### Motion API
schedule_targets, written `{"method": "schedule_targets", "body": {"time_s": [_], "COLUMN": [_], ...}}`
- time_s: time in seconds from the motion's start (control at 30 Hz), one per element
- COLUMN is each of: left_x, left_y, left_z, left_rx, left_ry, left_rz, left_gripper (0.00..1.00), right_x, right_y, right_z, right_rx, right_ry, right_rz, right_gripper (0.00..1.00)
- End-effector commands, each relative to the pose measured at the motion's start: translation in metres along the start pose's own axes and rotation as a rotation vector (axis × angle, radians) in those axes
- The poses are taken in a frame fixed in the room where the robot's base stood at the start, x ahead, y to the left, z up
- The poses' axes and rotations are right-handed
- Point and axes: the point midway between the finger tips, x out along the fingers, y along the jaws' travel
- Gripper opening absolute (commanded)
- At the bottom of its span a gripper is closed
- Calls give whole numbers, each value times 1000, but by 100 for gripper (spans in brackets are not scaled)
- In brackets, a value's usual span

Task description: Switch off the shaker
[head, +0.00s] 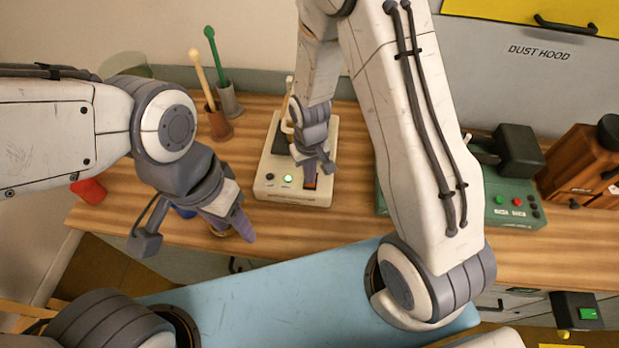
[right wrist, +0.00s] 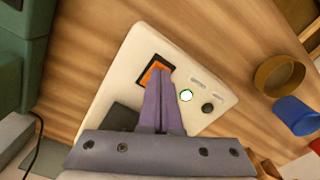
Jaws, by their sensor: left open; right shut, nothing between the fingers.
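The shaker, a cream box (head: 268,187), stands on the wooden table in the middle of the head view. Its front has a lit green-white lamp (head: 288,178), also seen in the right wrist view (right wrist: 186,96), and a dark knob (right wrist: 208,107). A black-framed orange rocker switch (right wrist: 153,72) is at its corner. My right gripper (head: 313,175) is shut and empty, its tips at the switch (right wrist: 160,72); I cannot tell whether they touch. My left gripper (head: 233,230) is open over the table's front edge, left of the shaker.
A green machine (head: 516,212) with red and green buttons stands right of the shaker. Two pots with pestle-like sticks (head: 219,123) stand behind left. A brass ring (right wrist: 275,76) and a blue cup (right wrist: 294,115) are near my left gripper. A red cup (head: 89,190) is further left.

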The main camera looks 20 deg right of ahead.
Motion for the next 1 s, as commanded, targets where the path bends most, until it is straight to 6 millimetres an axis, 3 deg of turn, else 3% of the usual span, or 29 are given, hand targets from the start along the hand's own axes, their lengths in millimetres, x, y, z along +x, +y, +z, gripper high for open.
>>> {"method": "schedule_targets", "body": {"time_s": [0.5,1.0], "left_x": [3,-30], "left_y": [0,2], "left_z": [0,-2], "left_rx": [0,0], "left_ry": [0,0], "left_rz": [0,0], "left_gripper": [50,50], "right_x": [4,-34], "right_y": [0,0], "right_z": [0,0], "right_rx": [0,0], "right_ry": [1,1], "right_rz": [0,0], "right_gripper": [0,0]}}
